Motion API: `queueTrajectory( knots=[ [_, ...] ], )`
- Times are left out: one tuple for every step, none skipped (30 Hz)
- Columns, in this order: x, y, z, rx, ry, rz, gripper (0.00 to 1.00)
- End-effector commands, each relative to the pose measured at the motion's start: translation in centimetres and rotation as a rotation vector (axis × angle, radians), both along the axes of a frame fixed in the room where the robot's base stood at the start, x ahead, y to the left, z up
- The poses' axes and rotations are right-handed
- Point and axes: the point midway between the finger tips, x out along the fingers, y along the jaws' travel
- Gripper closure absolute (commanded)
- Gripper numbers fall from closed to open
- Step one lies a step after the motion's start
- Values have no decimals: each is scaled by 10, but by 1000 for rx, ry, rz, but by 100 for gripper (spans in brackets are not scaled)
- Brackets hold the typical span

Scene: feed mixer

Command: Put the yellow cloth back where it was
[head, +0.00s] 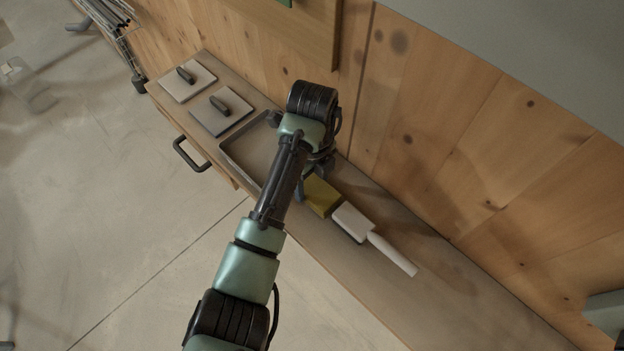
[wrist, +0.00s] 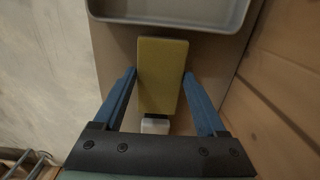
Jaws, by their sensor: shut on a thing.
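The yellow cloth (head: 321,196) looks like a flat, folded rectangular pad. In the head view it is at the bench, between the grey tray and a white-headed tool, partly hidden by my arm. In the wrist view the cloth (wrist: 162,75) lies lengthwise between the two blue fingers of my gripper (wrist: 160,77). My gripper is shut on its long sides. In the head view only a bit of a blue finger (head: 299,190) shows beside the cloth. I cannot tell whether the cloth touches the bench top.
The shallow grey tray (head: 238,164) is just beyond the cloth; its rim (wrist: 170,23) crosses the wrist view's top. The white-handled tool (head: 352,221) lies close on the other side. A wooden wall (head: 440,130) backs the bench.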

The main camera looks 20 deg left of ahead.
Motion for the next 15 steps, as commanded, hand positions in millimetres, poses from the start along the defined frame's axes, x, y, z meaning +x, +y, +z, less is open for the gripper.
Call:
queueTrajectory(
  knots=[
    [0, 0, -4, 0, 1, 1, 71],
    [-1, 0, -6, 0, 1, 1, 71],
    [0, 0, -7, 0, 0, 1, 71],
    [0, 0, -7, 0, 0, 1, 71],
    [0, 0, -8, 1, -1, 1, 71],
    [0, 0, -7, 1, -1, 1, 71],
    [0, 0, -7, 1, -1, 1, 71],
    [0, 0, -7, 1, -1, 0, 71],
    [0, 0, -7, 1, -1, 1, 71],
    [0, 0, -7, 0, -1, 0, 24],
    [0, 0, -7, 0, -1, 0, 19],
    [0, 0, -7, 0, -1, 0, 12],
    [0, 0, -7, 0, -1, 0, 6],
    [0, 0, -7, 0, -1, 0, 1],
    [0, 0, -7, 0, -1, 0, 0]
  ],
)
